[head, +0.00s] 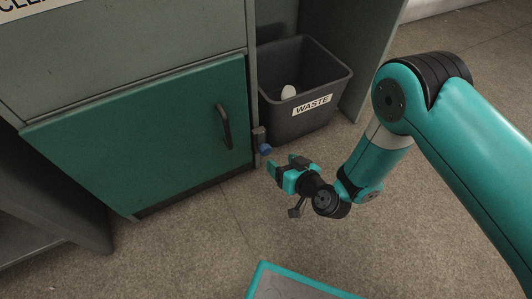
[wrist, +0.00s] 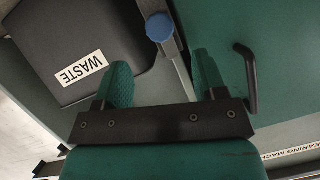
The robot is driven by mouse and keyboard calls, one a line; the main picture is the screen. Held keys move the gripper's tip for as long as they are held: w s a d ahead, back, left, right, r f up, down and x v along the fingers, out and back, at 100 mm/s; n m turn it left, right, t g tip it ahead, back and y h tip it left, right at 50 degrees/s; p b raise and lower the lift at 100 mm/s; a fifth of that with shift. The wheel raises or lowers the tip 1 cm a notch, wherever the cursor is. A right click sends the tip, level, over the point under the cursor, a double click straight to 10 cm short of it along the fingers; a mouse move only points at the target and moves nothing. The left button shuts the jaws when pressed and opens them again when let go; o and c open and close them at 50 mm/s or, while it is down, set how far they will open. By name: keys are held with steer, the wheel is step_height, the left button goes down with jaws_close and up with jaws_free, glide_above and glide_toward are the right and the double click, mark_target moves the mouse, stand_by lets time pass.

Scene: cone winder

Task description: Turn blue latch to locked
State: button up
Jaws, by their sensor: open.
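The blue latch (head: 265,149) is a small blue knob on a grey mount at the right edge of the green cabinet door (head: 150,135). In the wrist view the blue knob (wrist: 159,27) sits at the top middle, on a grey strip. My gripper (head: 283,167) is open and empty, just right of and below the knob in the head view. In the wrist view its two fingers (wrist: 162,82) are spread, with the knob beyond them and apart from them. The door looks closed against the frame. I cannot read any locked marking.
A dark waste bin (head: 300,125) with a white object inside stands right of the cabinet, close to the latch. A black door handle (head: 223,127) sticks out left of the latch, and in the wrist view it is close to the right finger. Carpet floor in front is clear.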

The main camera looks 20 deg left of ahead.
mark_target(267, 152)
steer(key=b+x, duration=0.3)
steer(key=x, duration=0.4)
steer(key=shift+w+a+f+b, duration=0.2)
steer(key=shift+a+f+b, duration=0.05)
steer(key=shift+f+b, duration=0.1)
steer(key=shift+w+a, duration=0.35)
steer(key=shift+a, duration=0.1)
steer(key=c, duration=0.9)
